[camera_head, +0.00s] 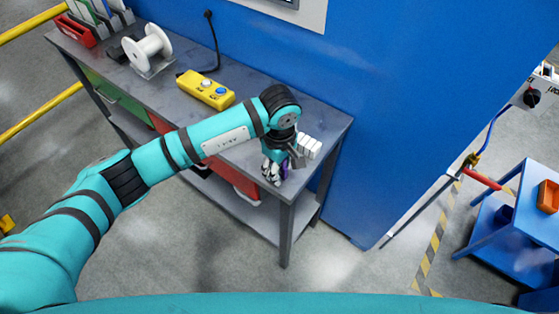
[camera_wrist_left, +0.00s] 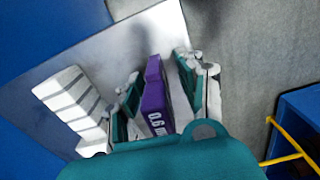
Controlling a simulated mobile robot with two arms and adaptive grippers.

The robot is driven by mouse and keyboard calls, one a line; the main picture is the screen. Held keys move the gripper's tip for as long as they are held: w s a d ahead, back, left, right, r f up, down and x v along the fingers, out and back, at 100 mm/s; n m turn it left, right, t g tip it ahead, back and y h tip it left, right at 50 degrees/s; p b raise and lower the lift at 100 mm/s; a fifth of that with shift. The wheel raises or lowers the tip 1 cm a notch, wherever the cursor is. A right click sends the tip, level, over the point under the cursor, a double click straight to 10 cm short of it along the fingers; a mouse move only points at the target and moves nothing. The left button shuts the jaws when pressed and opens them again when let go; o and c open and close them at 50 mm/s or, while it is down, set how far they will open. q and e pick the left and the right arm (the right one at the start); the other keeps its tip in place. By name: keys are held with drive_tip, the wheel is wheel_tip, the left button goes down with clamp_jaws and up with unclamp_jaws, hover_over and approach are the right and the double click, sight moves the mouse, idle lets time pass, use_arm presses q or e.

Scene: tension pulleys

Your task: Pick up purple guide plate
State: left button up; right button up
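The purple guide plate (camera_wrist_left: 154,92) stands on the workbench near its right end, with "0.6 m" lettering partly visible. In the head view only a small purple piece (camera_head: 285,168) shows beside my gripper. My left gripper (camera_head: 275,172) points down over this end of the bench. In the left wrist view the plate lies between the two fingers of my left gripper (camera_wrist_left: 158,68), with narrow gaps on both sides, so the gripper looks open around it. The plate's lower end is hidden behind the gripper's teal body. My right gripper is not in view.
A row of white blocks (camera_head: 309,146) stands next to the gripper. The grey workbench (camera_head: 325,117) also bears a yellow control box (camera_head: 206,90) and a white spool (camera_head: 152,46). A blue wall (camera_head: 390,110) rises behind. A blue cart (camera_head: 510,225) stands at right.

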use_arm(q)
drive_tip(key=shift+f, duration=0.15)
drive_tip(key=shift+c, duration=0.2)
clamp_jaws()
drive_tip(key=shift+r+b, duration=0.55)
drive_tip(key=shift+r, duration=0.15)
drive_tip(key=shift+s+r+b, duration=0.2)
drive_tip(key=shift+r+b, duration=0.45)
drive_tip(key=shift+r, duration=0.35)
drive_tip(key=s+a+r+b, duration=0.1)
drive_tip(key=s+b, duration=0.3)
drive_tip(key=s, duration=1.1)
drive_tip(key=shift+s+r, duration=0.3)
drive_tip(key=shift+r, duration=0.05)
